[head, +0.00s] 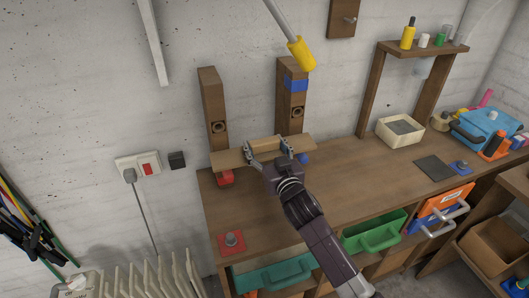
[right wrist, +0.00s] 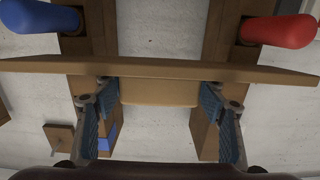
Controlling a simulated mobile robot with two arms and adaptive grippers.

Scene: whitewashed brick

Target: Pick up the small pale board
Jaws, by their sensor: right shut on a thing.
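The small pale board (head: 264,143) is between the fingers of my right gripper (head: 269,149), in front of the wall and between two wooden posts. In the right wrist view the pale board (right wrist: 160,92) spans the gap between the blue-padded fingertips of my right gripper (right wrist: 160,108), which is shut on it. A longer brown plank (right wrist: 160,69) lies right beside the pale board; I cannot tell whether they touch. In the head view this plank (head: 228,160) runs across the front of the posts. My left gripper is not in view.
The wooden posts (head: 212,95) and (head: 291,85) rise behind the bench (head: 340,185). A red peg (head: 226,178) and a blue peg (head: 304,159) show by the plank. A cream box (head: 400,131) stands farther right. The middle of the bench is mostly clear.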

